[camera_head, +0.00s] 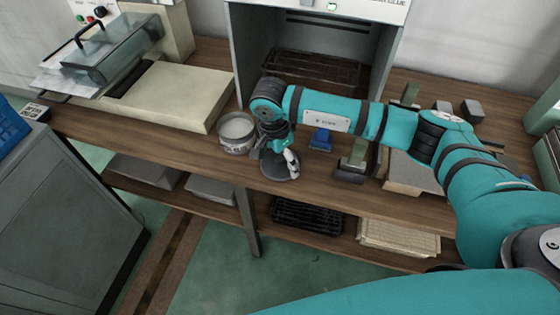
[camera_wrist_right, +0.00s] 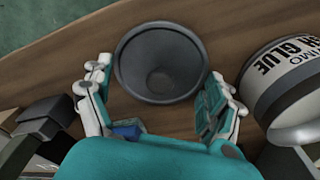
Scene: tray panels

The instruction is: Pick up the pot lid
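The pot lid appears as a dark grey round piece (camera_head: 279,168) on the wooden bench near its front edge. In the right wrist view the lid (camera_wrist_right: 160,62) is a dark disc with a raised rim and a sunken-looking middle. My right gripper (camera_head: 275,158) points down just above the lid and partly hides it. In the wrist view the right gripper (camera_wrist_right: 162,88) is open, one finger at each side of the lid's near part, with nothing visibly held. Whether the fingers touch the lid cannot be told. My left gripper is not in view.
A glue can (camera_head: 238,133) stands close left of the lid; its label shows in the wrist view (camera_wrist_right: 288,72). A small blue object (camera_head: 320,139) and a grey-green block (camera_head: 352,165) stand to the right. An open oven-like cabinet (camera_head: 245,60) is behind.

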